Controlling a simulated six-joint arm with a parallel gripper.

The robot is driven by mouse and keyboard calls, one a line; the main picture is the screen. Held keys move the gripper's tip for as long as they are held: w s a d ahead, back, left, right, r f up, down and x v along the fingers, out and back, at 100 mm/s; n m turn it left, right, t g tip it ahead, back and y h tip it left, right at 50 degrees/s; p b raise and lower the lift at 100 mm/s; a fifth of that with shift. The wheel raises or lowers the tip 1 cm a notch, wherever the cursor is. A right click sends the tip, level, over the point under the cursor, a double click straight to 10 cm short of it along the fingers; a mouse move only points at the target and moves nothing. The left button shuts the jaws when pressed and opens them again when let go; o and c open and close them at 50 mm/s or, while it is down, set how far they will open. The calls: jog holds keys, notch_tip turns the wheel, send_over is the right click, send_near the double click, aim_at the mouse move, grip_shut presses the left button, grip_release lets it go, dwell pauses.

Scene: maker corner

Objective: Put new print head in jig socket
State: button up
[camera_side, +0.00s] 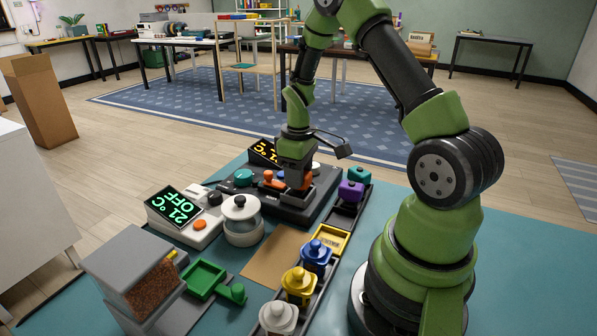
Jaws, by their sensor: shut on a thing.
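My gripper (296,182) points down over the dark jig-like block (290,212) with an amber display (264,152). It is shut on a piece mostly hidden by the fingers; a bit of orange (307,182) shows at their right side. I cannot tell whether this piece is the new print head, or whether it is in a socket or just above it. Another orange knobbed piece (269,178) sits on the block just left of the gripper, beside a teal round part (243,177). The socket itself is hidden.
A dark rack right of the block holds purple (350,190), teal (359,175), blue (316,254), yellow (298,285) and white (278,317) knobbed pieces. At left stand a white heater unit (185,217), a lidded jar (242,222) and a green tray (204,278). A brown mat (270,258) is bare.

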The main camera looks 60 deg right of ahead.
jog(key=shift+f, duration=0.45)
jog(key=o, duration=1.1)
jog(key=shift+c, duration=0.2)
jog(key=shift+r, duration=3.5)
jog(key=a+r+m+t, duration=0.1)
jog(key=a+r+t, duration=0.1)
jog(key=a+r, duration=0.5)
jog(key=s+a+r+m+t+y, duration=0.2)
jog(key=s+a+r+t, duration=0.3)
jog(key=s+a+r, duration=0.5)
jog(key=shift+s+a+r+m, duration=0.2)
jog(key=shift+s+a+m, duration=0.65)
jog(key=shift+s, duration=0.25)
